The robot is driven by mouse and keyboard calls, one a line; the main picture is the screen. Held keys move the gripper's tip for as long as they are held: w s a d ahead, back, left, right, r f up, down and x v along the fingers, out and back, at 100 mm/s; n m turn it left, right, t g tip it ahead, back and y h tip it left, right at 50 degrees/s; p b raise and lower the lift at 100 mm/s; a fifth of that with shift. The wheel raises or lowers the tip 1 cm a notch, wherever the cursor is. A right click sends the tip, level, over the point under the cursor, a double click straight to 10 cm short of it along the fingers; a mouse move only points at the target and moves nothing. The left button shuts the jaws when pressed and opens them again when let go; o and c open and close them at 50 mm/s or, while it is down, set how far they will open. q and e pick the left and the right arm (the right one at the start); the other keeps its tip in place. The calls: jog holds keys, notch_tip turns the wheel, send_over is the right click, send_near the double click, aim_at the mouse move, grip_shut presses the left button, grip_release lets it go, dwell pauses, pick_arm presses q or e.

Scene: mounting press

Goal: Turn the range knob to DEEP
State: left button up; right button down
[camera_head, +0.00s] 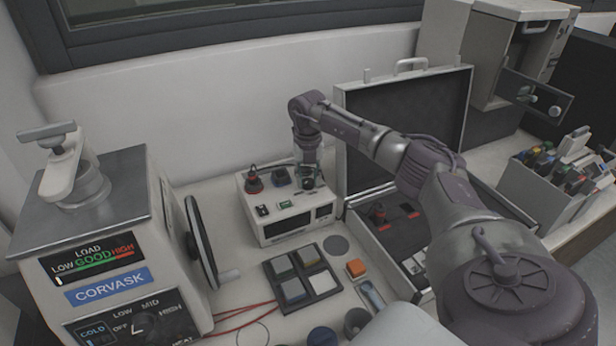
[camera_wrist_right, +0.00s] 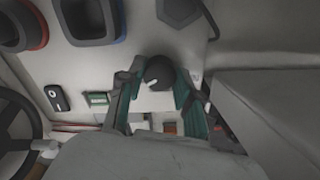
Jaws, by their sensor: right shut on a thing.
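A small white instrument box (camera_head: 262,222) stands against the back wall in the head view. My right gripper (camera_head: 309,182) reaches down onto its top at the right end. In the right wrist view my right gripper (camera_wrist_right: 160,92) has its two teal fingers on either side of a round dark knob (camera_wrist_right: 160,70) with a short white mark, and is shut on it. This looks like the range knob. No DEEP label is readable in either view, so I cannot tell its setting. My left gripper is not in view.
The CORVASK press (camera_head: 105,240) stands left, an open case (camera_head: 405,125) right. A dark tray (camera_head: 322,288) lies in front.

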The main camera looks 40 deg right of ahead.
aim_at(308, 181)
jog(key=shift+w+d+r, duration=0.1)
dwell(0.3)
jog(key=c, duration=0.8)
grip_release()
jog(key=shift+o, duration=0.2)
notch_tip(308, 181, up, 12)
